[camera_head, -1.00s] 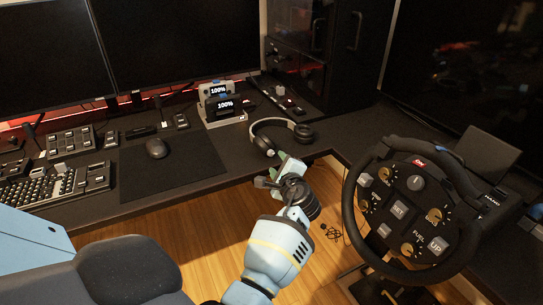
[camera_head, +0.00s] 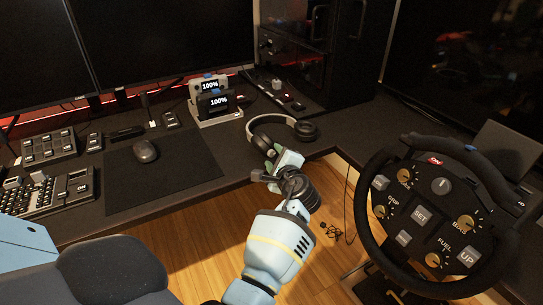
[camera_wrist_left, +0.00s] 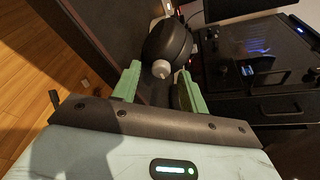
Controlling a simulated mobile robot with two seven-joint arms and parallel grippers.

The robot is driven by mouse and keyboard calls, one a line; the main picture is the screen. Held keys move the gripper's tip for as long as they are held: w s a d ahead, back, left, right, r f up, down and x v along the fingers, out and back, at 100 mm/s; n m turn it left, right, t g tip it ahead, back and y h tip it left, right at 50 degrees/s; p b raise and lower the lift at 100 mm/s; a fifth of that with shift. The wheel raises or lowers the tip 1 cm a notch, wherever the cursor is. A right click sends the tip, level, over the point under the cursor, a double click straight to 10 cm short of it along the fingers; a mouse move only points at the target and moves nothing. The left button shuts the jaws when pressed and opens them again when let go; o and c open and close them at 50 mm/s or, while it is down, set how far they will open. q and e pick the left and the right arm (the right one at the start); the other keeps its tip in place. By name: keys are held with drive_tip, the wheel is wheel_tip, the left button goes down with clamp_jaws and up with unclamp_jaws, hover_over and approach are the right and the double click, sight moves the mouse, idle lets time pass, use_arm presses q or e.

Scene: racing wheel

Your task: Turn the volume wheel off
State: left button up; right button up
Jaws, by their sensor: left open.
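Two small devices with displays reading 100% stand in a grey stand on the desk, a rear one (camera_head: 209,86) and a front one (camera_head: 214,103); blue shows on their tops. A small pale knob-like part (camera_head: 276,84) is on a dark panel to their right. I cannot tell which of these is the volume wheel. My left gripper (camera_head: 278,158) is open and empty, with green fingers, near the desk's front edge just below the headphones (camera_head: 268,141). In the left wrist view its fingers (camera_wrist_left: 160,88) are apart, with a dark rounded part and a silver piece beyond them. My right gripper is not in view.
A black racing wheel (camera_head: 430,215) stands at the right. A mouse (camera_head: 145,151) lies on a dark mat, with a keyboard (camera_head: 45,195) at the left. The headphones lie between my left gripper and the devices. A chair back (camera_head: 110,270) is at the lower left.

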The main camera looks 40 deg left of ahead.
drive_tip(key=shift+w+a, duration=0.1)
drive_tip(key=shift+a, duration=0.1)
